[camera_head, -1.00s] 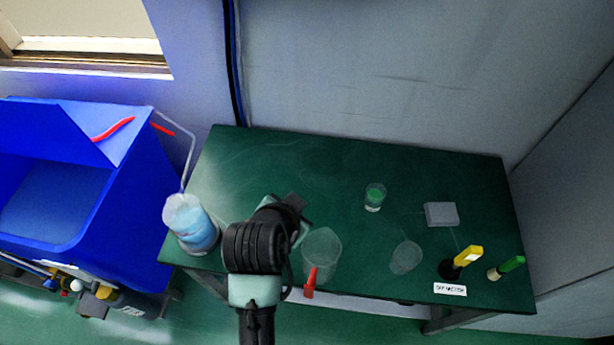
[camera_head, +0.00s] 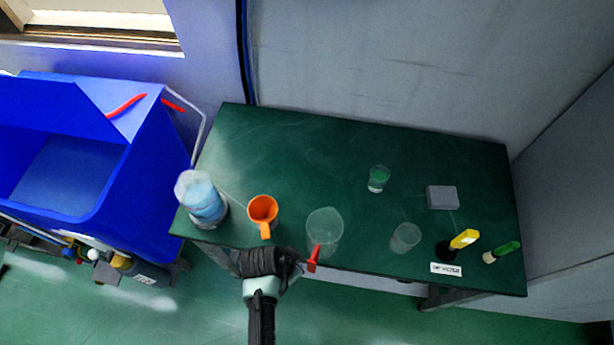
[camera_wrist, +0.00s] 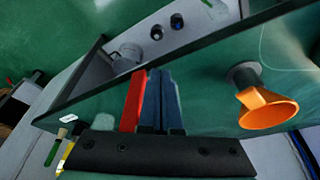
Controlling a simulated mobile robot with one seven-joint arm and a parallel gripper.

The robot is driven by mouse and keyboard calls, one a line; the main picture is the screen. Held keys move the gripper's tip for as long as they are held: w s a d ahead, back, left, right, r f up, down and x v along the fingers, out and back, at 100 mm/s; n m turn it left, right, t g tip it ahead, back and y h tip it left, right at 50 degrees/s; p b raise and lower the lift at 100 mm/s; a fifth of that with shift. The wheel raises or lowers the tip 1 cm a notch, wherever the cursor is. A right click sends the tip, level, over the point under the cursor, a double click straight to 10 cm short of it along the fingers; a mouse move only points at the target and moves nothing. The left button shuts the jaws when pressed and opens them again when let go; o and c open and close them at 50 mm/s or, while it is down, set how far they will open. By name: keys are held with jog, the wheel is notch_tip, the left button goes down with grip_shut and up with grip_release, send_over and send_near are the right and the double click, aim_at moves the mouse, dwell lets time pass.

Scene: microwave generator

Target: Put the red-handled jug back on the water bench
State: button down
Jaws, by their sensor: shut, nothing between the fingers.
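The clear jug (camera_head: 325,226) with a red handle (camera_head: 314,257) stands upright on the green bench near its front edge. Its handle points toward me, over the edge. My gripper (camera_head: 302,264) is at that front edge, just left of and close to the red handle. In the wrist view the shut fingers (camera_wrist: 163,98) show with the red handle (camera_wrist: 133,100) right beside them, not between them. I cannot tell whether they touch. The clear jug body is hard to make out in the wrist view.
The green bench (camera_head: 300,150) also holds an orange jug (camera_head: 262,208), a blue-filled container (camera_head: 203,200), a green-filled beaker (camera_head: 379,179), an empty clear beaker (camera_head: 405,237), a grey block (camera_head: 442,197) and yellow- and green-handled tools at right.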

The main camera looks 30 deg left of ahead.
jog(key=w, duration=0.2)
jog(key=w+d, duration=0.1)
jog(key=shift+w+d+r+p, duration=0.15)
jog(key=shift+w+p, duration=0.2)
jog(key=shift+w, duration=0.05)
jog(key=w, duration=0.1)
jog(key=w+d+b, duration=0.1)
jog(key=w, duration=0.3)
jog(key=shift+d+b, duration=0.35)
jog(key=shift+b, duration=0.05)
